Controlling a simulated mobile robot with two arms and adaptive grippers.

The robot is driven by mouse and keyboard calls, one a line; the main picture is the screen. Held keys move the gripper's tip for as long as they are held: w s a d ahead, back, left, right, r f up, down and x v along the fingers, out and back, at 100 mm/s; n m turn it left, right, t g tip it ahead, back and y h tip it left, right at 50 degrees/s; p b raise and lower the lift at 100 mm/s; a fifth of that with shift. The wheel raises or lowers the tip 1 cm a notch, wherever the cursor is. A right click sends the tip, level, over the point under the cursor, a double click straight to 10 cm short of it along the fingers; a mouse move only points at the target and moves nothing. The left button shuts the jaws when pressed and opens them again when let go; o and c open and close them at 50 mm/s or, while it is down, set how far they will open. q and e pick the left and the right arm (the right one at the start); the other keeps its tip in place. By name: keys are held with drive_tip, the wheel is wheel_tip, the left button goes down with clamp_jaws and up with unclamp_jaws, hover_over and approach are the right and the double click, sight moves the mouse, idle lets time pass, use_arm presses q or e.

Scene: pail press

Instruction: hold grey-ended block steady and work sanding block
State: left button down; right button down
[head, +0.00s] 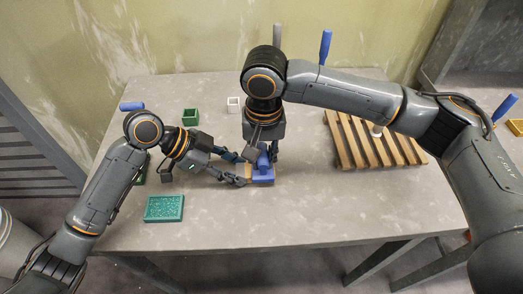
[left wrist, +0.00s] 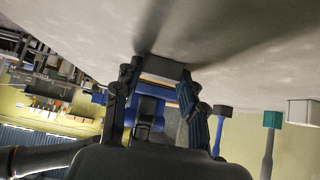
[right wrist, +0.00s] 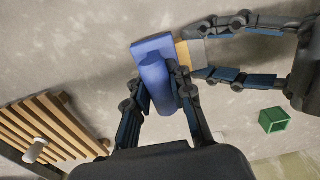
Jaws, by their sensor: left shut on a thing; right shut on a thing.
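The grey-ended block is pale wood with a grey end (right wrist: 197,50), lying on the table. My left gripper (left wrist: 158,88) is shut on it at the grey end, one finger on each side; the block also shows in the left wrist view (left wrist: 160,67). The blue sanding block (right wrist: 150,48) has a flat base and a rounded handle and sits on top of the wooden block, hiding much of it. My right gripper (right wrist: 165,90) is shut on its handle from above. In the head view the sanding block (head: 263,172) is partly covered by my right fingers.
A slatted wooden rack (head: 350,141) with a white cylinder (head: 377,130) stands at the right. A green open box (head: 190,116) and a white box (head: 234,104) are at the back. A green textured tray (head: 164,208) lies front left. The front right table is clear.

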sight(261, 145)
idle(0.3)
drive_tip(key=shift+w+f, duration=0.1)
drive_tip(key=shift+w, duration=0.9)
drive_tip(key=shift+a+r, duration=0.1)
drive_tip(key=shift+r, duration=1.95)
use_arm(q)
drive_tip(key=c, duration=0.7)
unclamp_jaws()
